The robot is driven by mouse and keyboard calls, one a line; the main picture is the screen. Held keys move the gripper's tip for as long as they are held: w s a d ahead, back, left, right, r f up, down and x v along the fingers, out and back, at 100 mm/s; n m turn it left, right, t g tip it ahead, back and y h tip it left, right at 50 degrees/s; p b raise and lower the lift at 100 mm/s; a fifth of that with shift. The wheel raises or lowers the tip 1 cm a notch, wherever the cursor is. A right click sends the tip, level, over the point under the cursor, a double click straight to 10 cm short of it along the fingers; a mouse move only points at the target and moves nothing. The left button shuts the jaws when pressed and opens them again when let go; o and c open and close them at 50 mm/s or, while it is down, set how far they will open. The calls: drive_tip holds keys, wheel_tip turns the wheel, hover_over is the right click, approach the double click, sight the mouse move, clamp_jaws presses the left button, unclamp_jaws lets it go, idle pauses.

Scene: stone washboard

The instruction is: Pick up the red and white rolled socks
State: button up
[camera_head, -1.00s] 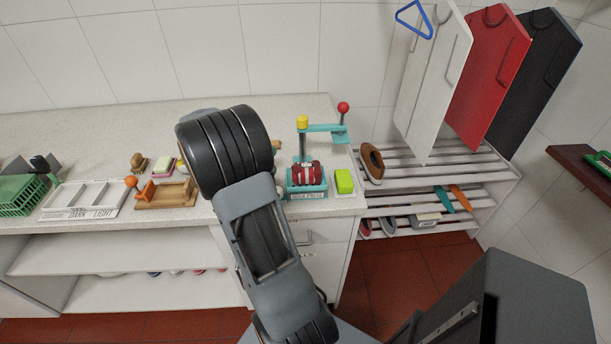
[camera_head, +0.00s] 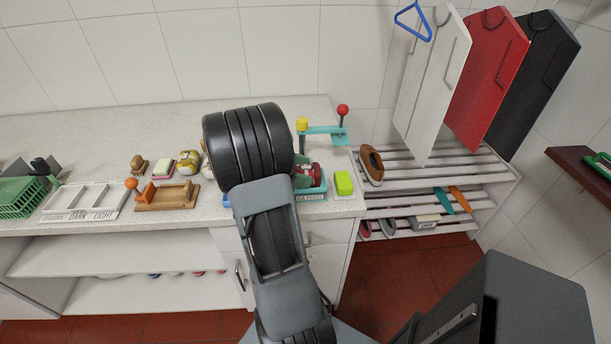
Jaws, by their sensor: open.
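The red and white rolled socks (camera_head: 314,174) sit in the teal sock press (camera_head: 316,195) near the right end of the counter. Only their right part shows, mostly red; my arm covers the rest and the left part of the press. The press has a grey post with a yellow cap (camera_head: 302,123) and a teal lever with a red knob (camera_head: 343,109). My gripper is hidden behind my dark wrist, so its fingers and any contact with the socks cannot be seen.
A yellow-green block (camera_head: 343,183) stands just right of the press. A yellow and white roll (camera_head: 188,163), a soap dish (camera_head: 163,168), a brush (camera_head: 139,164) and a wooden stand (camera_head: 168,196) are to the left. A slatted rack (camera_head: 440,160) adjoins the counter's right end.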

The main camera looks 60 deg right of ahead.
drive_tip(key=c, duration=0.7)
